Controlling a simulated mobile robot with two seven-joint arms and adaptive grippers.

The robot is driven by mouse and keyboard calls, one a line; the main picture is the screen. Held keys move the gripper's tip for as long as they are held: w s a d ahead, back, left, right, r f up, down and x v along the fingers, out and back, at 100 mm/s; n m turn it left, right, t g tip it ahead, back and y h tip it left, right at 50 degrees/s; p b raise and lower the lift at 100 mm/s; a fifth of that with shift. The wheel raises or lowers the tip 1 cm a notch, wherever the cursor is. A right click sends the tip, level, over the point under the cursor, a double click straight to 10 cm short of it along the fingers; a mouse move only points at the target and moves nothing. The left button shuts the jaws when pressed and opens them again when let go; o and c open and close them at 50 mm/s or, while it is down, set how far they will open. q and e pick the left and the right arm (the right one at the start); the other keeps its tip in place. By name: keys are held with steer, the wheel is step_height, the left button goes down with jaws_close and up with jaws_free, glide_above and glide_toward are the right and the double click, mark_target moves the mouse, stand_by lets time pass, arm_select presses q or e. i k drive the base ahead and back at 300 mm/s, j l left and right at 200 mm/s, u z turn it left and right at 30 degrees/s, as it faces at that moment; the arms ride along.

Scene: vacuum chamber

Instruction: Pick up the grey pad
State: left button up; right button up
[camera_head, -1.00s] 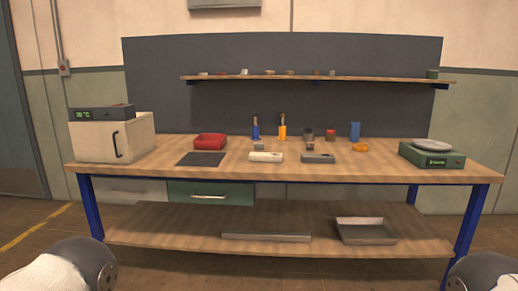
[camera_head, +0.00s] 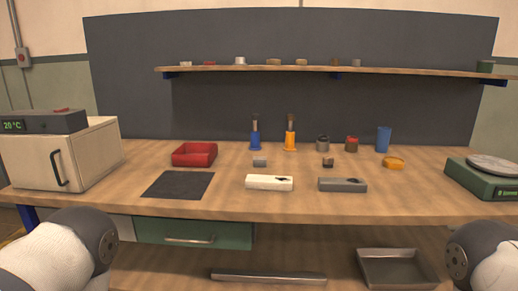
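Several grey things lie on the wooden workbench (camera_head: 110,197), and I cannot tell for sure which is the grey pad. A small grey block (camera_head: 260,162) lies mid-bench, behind a white block with a dark mark (camera_head: 269,183). A longer grey block with a dark mark (camera_head: 343,185) lies to the right of the white one. A flat dark grey square mat (camera_head: 178,185) lies at the left front. Parts of my two arms show at the lower corners, but neither gripper is in view. Nothing touches these grey things.
A red tray (camera_head: 194,154), blue and orange brush holders, small cups and a blue cylinder (camera_head: 383,139) stand farther back. A boxy unit (camera_head: 62,158) is at left, a green scale (camera_head: 484,180) at right. A shelf (camera_head: 330,71) of small items hangs above. The front edge has free room.

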mark_target(257, 161)
steer(key=i+j, duration=0.1)
steer(key=i, duration=1.05)
